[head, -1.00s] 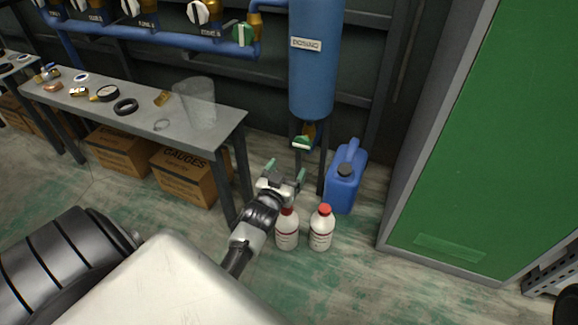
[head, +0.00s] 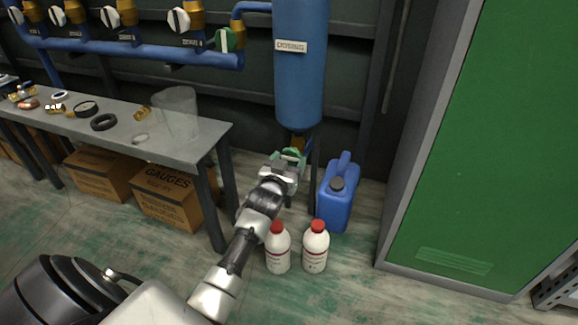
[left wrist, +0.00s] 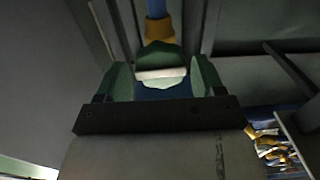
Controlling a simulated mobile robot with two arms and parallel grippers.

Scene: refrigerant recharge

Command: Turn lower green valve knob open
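The lower green valve knob (head: 291,156) sits under the blue dosing tank (head: 300,85), on a brass fitting (head: 300,142). In the left wrist view the green knob (left wrist: 161,65), with a pale bar across it, lies between the two green fingers of my left gripper (left wrist: 163,80). The fingers stand apart on either side of the knob, with gaps visible. In the head view my left gripper (head: 287,160) is at the knob and partly hides it. An upper green knob (head: 229,40) is at the end of the blue pipe. My right gripper is not in view.
Two white bottles with red caps (head: 278,248) (head: 315,247) stand on the floor close to my left arm. A blue jerrycan (head: 338,194) stands right of the gripper. A grey table (head: 190,148) with parts is at left, a green cabinet (head: 480,150) at right.

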